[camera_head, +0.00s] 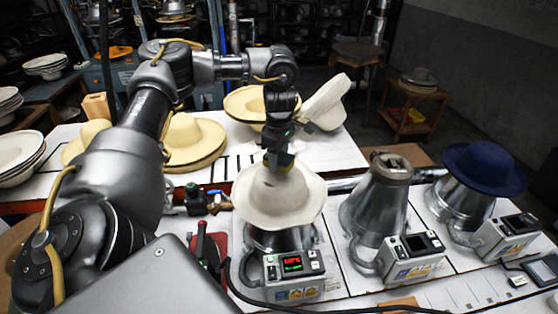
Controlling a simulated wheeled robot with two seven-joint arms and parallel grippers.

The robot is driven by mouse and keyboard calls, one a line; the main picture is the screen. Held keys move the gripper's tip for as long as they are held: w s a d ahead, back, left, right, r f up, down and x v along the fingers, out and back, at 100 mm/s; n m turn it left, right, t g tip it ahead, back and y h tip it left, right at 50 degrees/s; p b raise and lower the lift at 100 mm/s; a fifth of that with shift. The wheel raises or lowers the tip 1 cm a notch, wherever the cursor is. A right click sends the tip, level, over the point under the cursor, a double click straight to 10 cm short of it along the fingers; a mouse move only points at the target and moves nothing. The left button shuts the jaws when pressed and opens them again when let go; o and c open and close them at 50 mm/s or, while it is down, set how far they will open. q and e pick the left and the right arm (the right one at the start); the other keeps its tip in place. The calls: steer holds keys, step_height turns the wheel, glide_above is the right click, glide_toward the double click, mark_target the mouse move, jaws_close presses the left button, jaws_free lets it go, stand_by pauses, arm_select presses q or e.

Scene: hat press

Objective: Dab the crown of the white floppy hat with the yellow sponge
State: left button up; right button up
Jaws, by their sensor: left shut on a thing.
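The white floppy hat (280,204) sits on the left metal press form, its brim drooping a little. My left arm comes in from the left, and my left gripper (279,160) points down just over the crown. It is shut on the yellow sponge (286,159), of which only a small dark yellowish part shows between the fingers. The sponge is at or very close to the crown's top; I cannot tell if it touches. My right gripper is not in view.
To the right stand a bare metal form (376,205) and a form with a navy hat (484,168). A control box (293,272) stands in front of the white hat. Straw hats (193,140) and a tilted white hat (326,103) lie on the table behind.

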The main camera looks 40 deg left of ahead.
arm_select(q)
steer(key=shift+r, duration=1.8)
steer(key=shift+d, duration=0.1)
